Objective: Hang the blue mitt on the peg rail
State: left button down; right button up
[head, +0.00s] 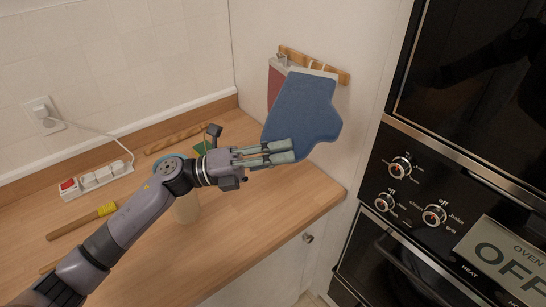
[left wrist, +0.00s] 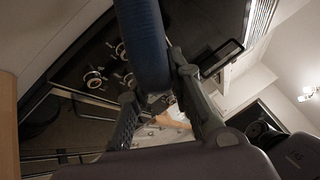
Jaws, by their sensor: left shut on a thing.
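The blue mitt (head: 303,108) is upright in front of the wooden peg rail (head: 342,77), its pale cuff edge just below the rail. A pale loop shows by the rail above the cuff; I cannot tell whether it is over a peg. My left gripper (head: 279,152) is shut on the mitt's lower part. In the left wrist view the mitt (left wrist: 144,45) rises edge-on between the fingers (left wrist: 156,95). A red mitt or cloth (head: 274,86) hangs at the rail's left end, partly hidden behind the blue mitt. My right gripper is not in view.
The black oven (head: 400,235) with knobs stands close to the right. The wooden counter (head: 245,220) below carries a power strip (head: 100,177), a yellow-and-wood tool (head: 82,222), a wooden rod (head: 178,138) and a pale cylinder (head: 187,208) beside my arm. The counter's front right is clear.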

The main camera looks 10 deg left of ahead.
pick_arm(q)
jog(key=shift+w+d+f, duration=0.2)
jog(key=shift+w+d, duration=0.6)
jog(key=shift+w, duration=0.2)
jog(key=shift+f+b, duration=1.4)
jog(key=shift+f, duration=0.1)
jog(key=c, duration=1.4)
grip_release()
jog(key=shift+o, duration=0.2)
